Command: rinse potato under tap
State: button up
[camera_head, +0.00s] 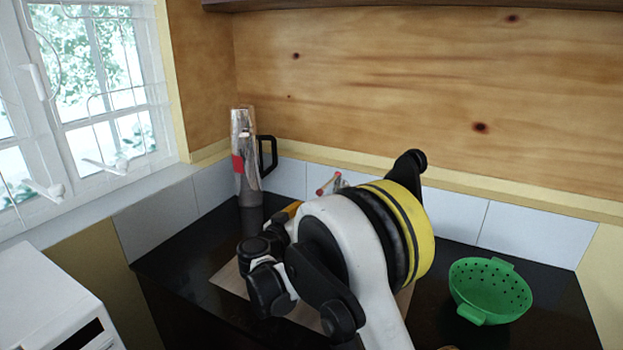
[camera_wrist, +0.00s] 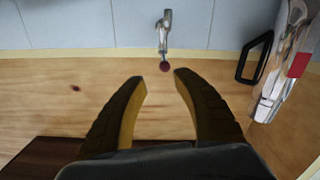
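The tap (camera_wrist: 166,35) shows in the wrist view as a chrome fitting with a dark red end, against the white tiles. In the head view, part of the tap (camera_head: 337,181) with red ends shows behind my arm. My gripper (camera_wrist: 160,78) is open, its two fingers apart with nothing between them. The tap's red end appears just beyond the gap between the fingertips; the exact distance cannot be told. In the head view my gripper is mostly hidden behind my arm. No potato can be clearly made out; a small brownish sliver at the bottom edge is too cut off to identify.
A green colander (camera_head: 490,290) stands on the dark counter (camera_head: 180,262) at the right. A tall silvery container (camera_head: 246,160) with a black handle stands in the back corner. A pale board (camera_head: 232,279) lies under my arm. A window is at the left.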

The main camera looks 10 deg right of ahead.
aim_at(322, 189)
jog(key=shift+t, duration=0.3)
jog(key=b+x, duration=0.1)
jog(key=x, duration=0.6)
jog(key=b+x, duration=0.1)
jog(key=x, duration=0.3)
jog(key=shift+w+a+f+b, duration=0.1)
jog(key=shift+w+a+b, duration=0.15)
jog(key=shift+a+b, duration=0.1)
grip_shut()
